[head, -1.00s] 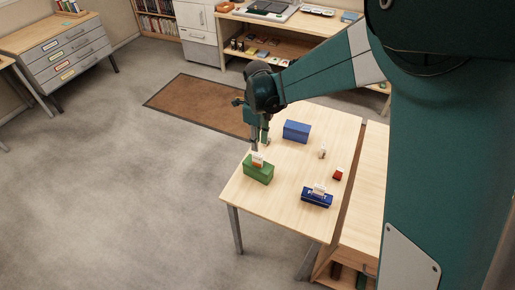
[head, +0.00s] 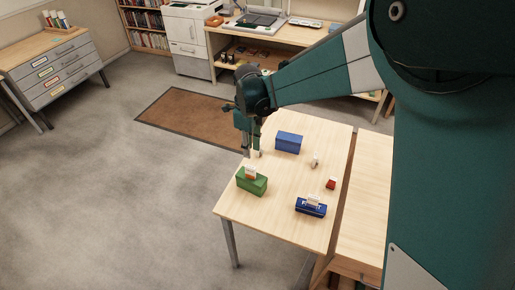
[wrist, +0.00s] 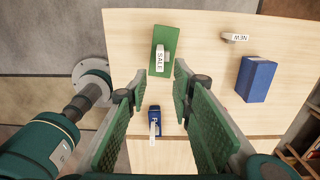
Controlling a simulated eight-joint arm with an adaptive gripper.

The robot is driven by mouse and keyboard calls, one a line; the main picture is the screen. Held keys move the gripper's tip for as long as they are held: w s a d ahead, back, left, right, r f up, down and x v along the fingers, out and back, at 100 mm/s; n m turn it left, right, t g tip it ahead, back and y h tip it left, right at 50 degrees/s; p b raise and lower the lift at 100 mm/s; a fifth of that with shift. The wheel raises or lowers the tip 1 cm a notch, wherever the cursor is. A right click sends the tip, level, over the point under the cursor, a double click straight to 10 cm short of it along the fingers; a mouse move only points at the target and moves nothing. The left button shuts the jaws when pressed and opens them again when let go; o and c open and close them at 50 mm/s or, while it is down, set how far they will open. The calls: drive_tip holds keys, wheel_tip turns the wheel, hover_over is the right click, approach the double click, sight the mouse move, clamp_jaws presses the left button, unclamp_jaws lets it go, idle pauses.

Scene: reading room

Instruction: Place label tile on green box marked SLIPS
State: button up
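The green box (head: 250,185) sits at the table's front left. A white tile (head: 250,171) stands on it and reads SALE in the wrist view (wrist: 159,62). The box's own marking is not readable. Another white tile, reading NEW (wrist: 234,37), lies on the table beyond the green box; it shows near the fingertips in the head view (head: 257,154). My gripper (head: 251,151) is above the back left of the table. In the wrist view its green fingers (wrist: 158,90) are apart, with nothing held between them. A small dark blue box with a white tile shows far below, between them.
A larger blue box (head: 288,144) stands at the back of the table. The dark blue box (head: 311,210) with its tile is at the front right. A small pale item (head: 314,162) and a red block (head: 331,184) are along the right side. The table's middle is clear.

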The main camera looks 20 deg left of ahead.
idle(0.3)
drive_tip(key=s+d+r+n+t, duration=0.1)
drive_tip(key=d+r+n, duration=0.3)
drive_tip(key=d, duration=0.5)
drive_tip(key=d+r+n+t+y, duration=0.1)
drive_tip(key=d+r, duration=0.5)
drive_tip(key=d, duration=0.4)
drive_tip(key=s+d+r+n+t, duration=0.1)
drive_tip(key=d+r+n, duration=0.2)
drive_tip(key=d+r, duration=0.45)
drive_tip(key=s+d+n+t, duration=0.2)
drive_tip(key=s+d+n, duration=0.3)
drive_tip(key=s+d, duration=0.3)
drive_tip(key=s+d+n+t+h, duration=0.1)
drive_tip(key=s+d+n, duration=0.4)
drive_tip(key=d, duration=1.2)
drive_tip(key=s+t, duration=0.1)
drive_tip(key=s, duration=0.2)
drive_tip(key=shift+s+d+f, duration=0.3)
drive_tip(key=shift+f, duration=0.1)
